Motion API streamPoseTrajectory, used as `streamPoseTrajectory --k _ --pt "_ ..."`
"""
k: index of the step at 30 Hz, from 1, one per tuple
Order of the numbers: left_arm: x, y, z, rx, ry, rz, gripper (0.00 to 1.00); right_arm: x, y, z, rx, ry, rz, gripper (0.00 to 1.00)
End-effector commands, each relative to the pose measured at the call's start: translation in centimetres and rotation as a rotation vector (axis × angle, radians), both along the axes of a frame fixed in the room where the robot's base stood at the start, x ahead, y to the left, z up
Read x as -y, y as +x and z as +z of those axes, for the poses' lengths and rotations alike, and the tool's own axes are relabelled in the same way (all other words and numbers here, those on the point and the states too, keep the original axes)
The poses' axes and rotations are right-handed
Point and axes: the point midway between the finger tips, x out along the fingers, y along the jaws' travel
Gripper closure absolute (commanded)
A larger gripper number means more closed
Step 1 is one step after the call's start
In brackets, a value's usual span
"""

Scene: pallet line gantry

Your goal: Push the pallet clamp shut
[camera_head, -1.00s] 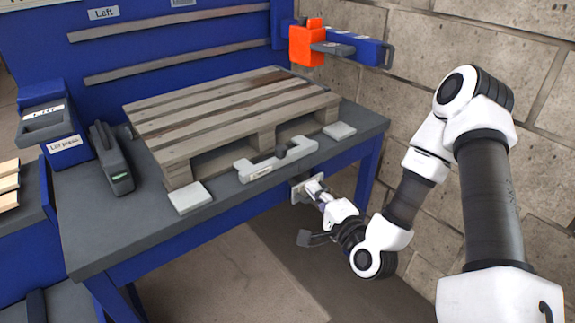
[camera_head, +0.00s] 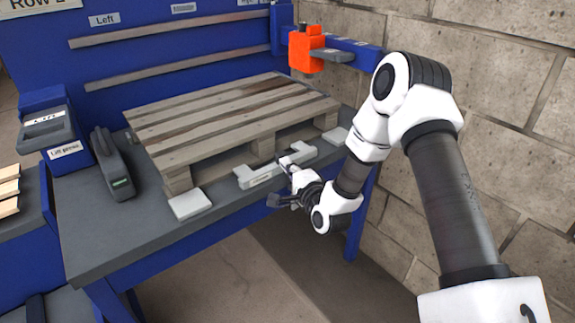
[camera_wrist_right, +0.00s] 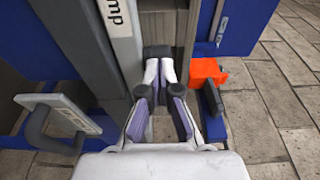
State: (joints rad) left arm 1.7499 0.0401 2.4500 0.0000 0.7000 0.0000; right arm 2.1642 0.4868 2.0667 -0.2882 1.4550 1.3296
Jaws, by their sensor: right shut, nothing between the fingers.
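The pallet clamp (camera_head: 262,177) is a light grey bar lying along the front edge of the bench, in front of the wooden pallet (camera_head: 215,118). In the right wrist view the clamp (camera_wrist_right: 118,40) is a pale bar ending in the letters "mp". My right gripper (camera_head: 285,162) is shut and empty, at the middle of the clamp, its fingertips over the bar. In the wrist view the closed fingertips (camera_wrist_right: 160,68) are just beside the bar; whether they touch it I cannot tell. The gripper hides part of the clamp's dark knob. My left gripper is not in view.
Pale grey pads (camera_head: 190,203) lie at the bench's front corners. A dark handheld device (camera_head: 112,165) and a blue labelled box (camera_head: 50,130) stand at the left. An orange unit (camera_head: 308,48) on a blue arm juts out at the back right, near the stone wall.

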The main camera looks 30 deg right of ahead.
Motion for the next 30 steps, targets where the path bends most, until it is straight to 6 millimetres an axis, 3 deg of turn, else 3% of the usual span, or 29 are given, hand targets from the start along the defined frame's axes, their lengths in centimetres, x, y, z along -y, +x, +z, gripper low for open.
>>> streamPoseTrajectory --k 10,19,30 --pt "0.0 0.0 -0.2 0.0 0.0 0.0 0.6 0.0 0.3 -0.1 0.0 -0.001 0.0 1.0" --pt "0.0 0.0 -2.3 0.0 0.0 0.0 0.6 -0.3 4.5 -0.2 0.002 -0.002 0.0 1.0" --pt "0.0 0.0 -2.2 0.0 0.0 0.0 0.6 -0.3 4.7 0.1 0.002 -0.001 -0.001 1.0"
